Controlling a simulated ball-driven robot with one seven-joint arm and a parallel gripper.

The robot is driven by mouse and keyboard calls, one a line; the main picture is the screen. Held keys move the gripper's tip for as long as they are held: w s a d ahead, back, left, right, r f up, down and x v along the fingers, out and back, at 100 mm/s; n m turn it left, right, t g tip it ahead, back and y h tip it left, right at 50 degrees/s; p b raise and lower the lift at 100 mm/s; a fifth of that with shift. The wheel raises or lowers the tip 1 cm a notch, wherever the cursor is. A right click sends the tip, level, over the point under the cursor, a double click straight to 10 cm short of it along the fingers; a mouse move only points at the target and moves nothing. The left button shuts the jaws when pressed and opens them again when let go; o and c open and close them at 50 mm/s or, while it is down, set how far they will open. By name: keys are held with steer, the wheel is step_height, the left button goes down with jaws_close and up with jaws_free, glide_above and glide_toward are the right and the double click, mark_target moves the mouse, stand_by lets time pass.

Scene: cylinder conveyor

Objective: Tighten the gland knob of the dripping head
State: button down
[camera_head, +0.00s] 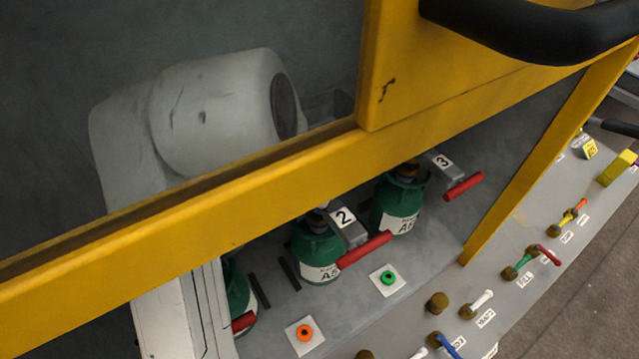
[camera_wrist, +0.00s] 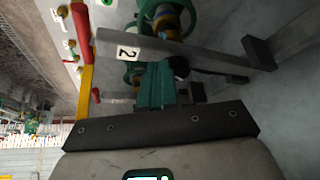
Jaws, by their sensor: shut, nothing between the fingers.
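Green heads with white labels stand in a row behind the yellow frame in the head view. The head by plate 2 (camera_head: 318,245) is at the middle, and the head by plate 3 (camera_head: 400,203) is right of it. In the wrist view a green ring around a brass-coloured part (camera_wrist: 165,18) shows at the top, near plate 2 (camera_wrist: 126,53). I cannot tell whether it is the gland knob. No drip is visible. My gripper (camera_wrist: 158,70) is shut and empty, its teal fingers just below that part; contact is unclear. The head view does not show the fingers.
The yellow frame (camera_head: 190,200) crosses in front of my arm. Red handles (camera_head: 364,250) stick out beside the heads. An orange button (camera_head: 305,333) and a green button (camera_head: 388,277) sit in front. Coloured levers line the right panel. A grey bar (camera_wrist: 180,52) crosses near my fingers.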

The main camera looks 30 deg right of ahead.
steer(key=shift+f+b, duration=0.3)
steer(key=shift+f, duration=0.45)
steer(key=shift+w+a, duration=0.1)
steer(key=shift+w, duration=0.1)
steer(key=shift+w+a, duration=0.4)
steer(key=shift+w, duration=0.15)
steer(key=shift+w+a, duration=0.15)
steer(key=shift+w, duration=0.15)
steer(key=shift+w+a, duration=0.1)
steer(key=shift+w, duration=0.3)
stand_by(0.6)
steer(key=shift+a, duration=0.1)
